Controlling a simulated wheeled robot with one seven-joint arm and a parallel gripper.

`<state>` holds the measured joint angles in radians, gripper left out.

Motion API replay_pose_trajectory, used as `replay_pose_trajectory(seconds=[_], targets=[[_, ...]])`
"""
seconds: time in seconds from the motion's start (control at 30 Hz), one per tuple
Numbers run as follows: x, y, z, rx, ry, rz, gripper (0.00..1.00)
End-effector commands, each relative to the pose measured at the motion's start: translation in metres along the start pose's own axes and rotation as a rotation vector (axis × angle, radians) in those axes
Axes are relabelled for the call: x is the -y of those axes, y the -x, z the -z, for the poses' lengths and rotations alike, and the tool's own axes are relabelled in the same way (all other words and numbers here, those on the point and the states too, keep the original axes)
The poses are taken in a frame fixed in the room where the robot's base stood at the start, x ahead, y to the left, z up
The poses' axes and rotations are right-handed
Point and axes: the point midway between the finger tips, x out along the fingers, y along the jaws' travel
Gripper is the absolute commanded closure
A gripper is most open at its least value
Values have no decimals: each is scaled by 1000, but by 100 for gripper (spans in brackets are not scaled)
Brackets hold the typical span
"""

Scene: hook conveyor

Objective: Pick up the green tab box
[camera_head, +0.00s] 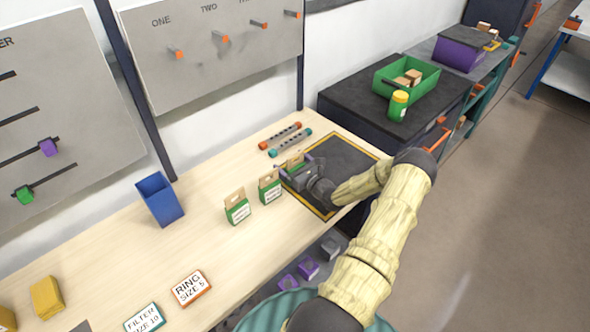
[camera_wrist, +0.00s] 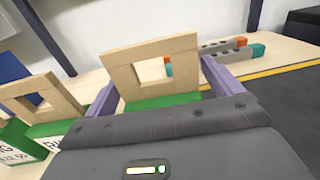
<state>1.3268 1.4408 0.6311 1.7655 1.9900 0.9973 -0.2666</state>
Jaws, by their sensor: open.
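Several green boxes with tan cardboard tabs stand in a row on the wooden table. One green tab box (camera_head: 237,209) is nearest the blue bin, and a second green tab box (camera_head: 269,189) stands to its right. The third green tab box (camera_head: 296,159) is at my gripper (camera_head: 288,173), partly hidden by it. In the wrist view, this box's tab with its square hole (camera_wrist: 150,62) shows between the two purple fingers of my gripper (camera_wrist: 160,88). The fingers are apart, one on each side. The box's lower part is hidden by my gripper body.
Two dark bars with coloured ends (camera_head: 285,139) lie behind my gripper. A dark mat with a yellow border (camera_head: 345,157) lies under and right of it. A blue bin (camera_head: 160,199) stands left. A pegboard with orange hooks (camera_head: 215,45) rises behind.

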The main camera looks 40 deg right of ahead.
Motion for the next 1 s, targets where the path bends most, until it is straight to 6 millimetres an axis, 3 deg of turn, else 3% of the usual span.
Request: replay_pose_trajectory(seconds=[0.53,0.8,1.0], targets=[[0,-2,0,0,0,1,9],[0,-2,0,0,0,1,58],[0,-2,0,1,0,1,58]])
